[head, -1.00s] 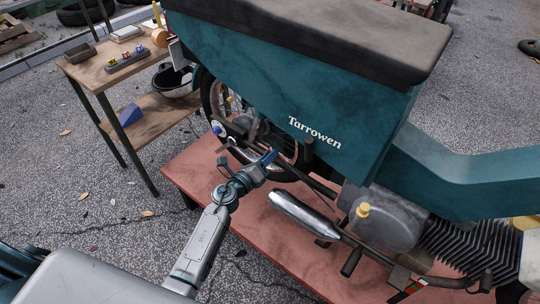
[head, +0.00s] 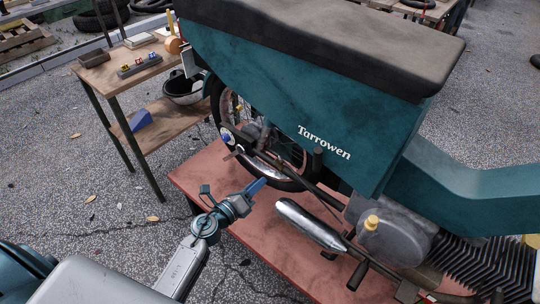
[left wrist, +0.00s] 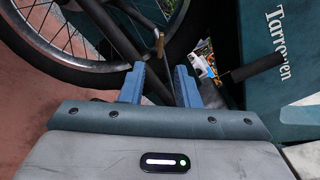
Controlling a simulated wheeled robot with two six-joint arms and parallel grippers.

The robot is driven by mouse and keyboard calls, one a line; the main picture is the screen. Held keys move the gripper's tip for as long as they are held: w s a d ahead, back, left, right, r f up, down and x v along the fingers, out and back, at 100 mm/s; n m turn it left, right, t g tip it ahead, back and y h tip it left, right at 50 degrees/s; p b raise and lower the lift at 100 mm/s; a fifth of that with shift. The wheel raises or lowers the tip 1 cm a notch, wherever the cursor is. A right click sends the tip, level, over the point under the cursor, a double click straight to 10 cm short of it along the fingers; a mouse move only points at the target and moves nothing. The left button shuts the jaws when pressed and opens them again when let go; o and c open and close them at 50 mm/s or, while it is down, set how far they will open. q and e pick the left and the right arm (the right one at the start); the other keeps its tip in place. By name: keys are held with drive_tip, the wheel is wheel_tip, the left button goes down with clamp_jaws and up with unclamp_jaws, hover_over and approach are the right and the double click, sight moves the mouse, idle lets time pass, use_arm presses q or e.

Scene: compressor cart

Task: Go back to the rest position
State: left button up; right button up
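My left gripper (head: 256,187) reaches in from the lower left in the head view, above the red platform's edge. It is apart from the teal moped (head: 300,95) and near its rear wheel. In the left wrist view, its two blue fingers (left wrist: 159,78) stand apart with nothing held between them. The rear wheel (left wrist: 100,70) and a dark bar of the frame lie beyond the fingers there. My right gripper is in neither view.
The moped stands on a red platform (head: 205,178). A silver exhaust (head: 308,224) sticks out low on this side. A wooden table (head: 118,70) with small parts, a lower shelf and a helmet-like bowl (head: 183,87) stands at the left. The paved ground between is open.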

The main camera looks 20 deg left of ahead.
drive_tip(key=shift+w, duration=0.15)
